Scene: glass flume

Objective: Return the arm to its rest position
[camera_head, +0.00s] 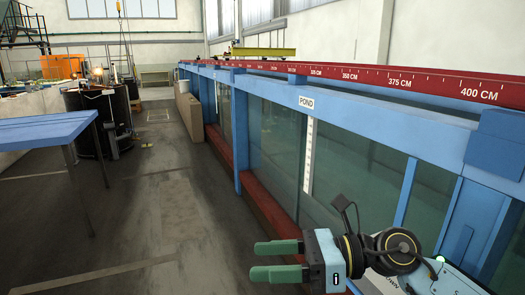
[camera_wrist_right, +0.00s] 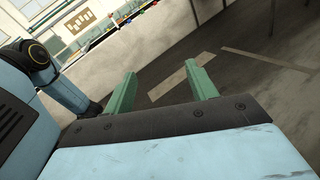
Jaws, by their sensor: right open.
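My right gripper (camera_head: 277,260) comes in from the lower right in the head view, in front of the flume's lower wall. Its two green fingers point left and are apart, with nothing between them. In the right wrist view the same open fingers (camera_wrist_right: 162,92) show with bare floor beyond them. My left gripper is not in view in the head view.
The long glass flume (camera_head: 275,125) with blue frame and red scale rail (camera_head: 350,76) runs along the right, close to my right arm. A blue table (camera_head: 45,129) stands at the left. A dark cylinder (camera_head: 90,120) stands behind it. The floor (camera_head: 150,220) between is clear.

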